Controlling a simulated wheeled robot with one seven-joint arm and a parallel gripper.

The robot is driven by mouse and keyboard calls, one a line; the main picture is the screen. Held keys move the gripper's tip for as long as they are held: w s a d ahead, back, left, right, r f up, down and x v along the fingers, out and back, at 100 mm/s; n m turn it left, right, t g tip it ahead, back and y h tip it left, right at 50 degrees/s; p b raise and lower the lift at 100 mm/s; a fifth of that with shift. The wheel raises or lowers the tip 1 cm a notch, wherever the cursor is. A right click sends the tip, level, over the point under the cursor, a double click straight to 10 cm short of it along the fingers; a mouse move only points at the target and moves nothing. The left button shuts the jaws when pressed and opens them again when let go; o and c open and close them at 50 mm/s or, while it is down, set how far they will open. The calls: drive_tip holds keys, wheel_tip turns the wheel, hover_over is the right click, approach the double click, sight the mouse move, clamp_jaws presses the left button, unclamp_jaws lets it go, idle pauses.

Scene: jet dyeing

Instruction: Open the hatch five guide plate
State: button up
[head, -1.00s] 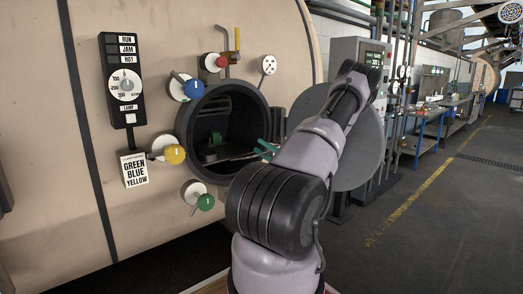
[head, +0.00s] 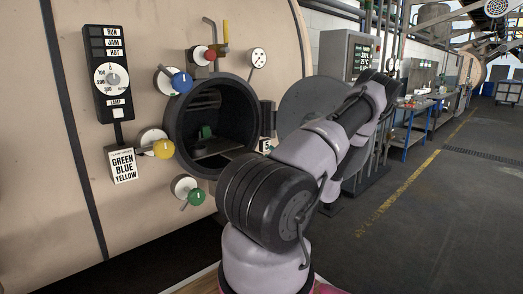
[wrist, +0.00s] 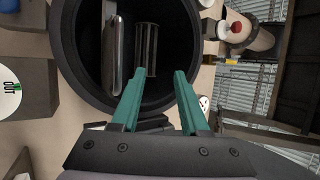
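The round hatch (head: 172,125) on the beige vessel stands open, its dark bore facing out. Its grey round door (head: 300,100) is swung out to the right, partly behind my arm. Inside the bore lies a flat grey plate (head: 222,148), apparently the guide plate, with a small green part (head: 205,132) beside it. In the wrist view a long grey plate (wrist: 113,55) and a slatted piece (wrist: 147,50) show inside the hatch. My gripper (wrist: 157,80) has its teal fingers apart, empty, in front of the hatch rim.
Blue (head: 182,82), yellow (head: 163,149) and green (head: 196,197) knobs and a red knob (head: 210,54) surround the hatch. A sign (head: 123,163) reads GREEN BLUE YELLOW. A small label with a 5 (head: 266,146) is right of the rim. The floor at right is open.

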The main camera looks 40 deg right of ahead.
drive_tip(key=shift+s+d+f, duration=0.15)
drive_tip(key=shift+s+f, duration=0.15)
drive_tip(key=shift+s, duration=0.1)
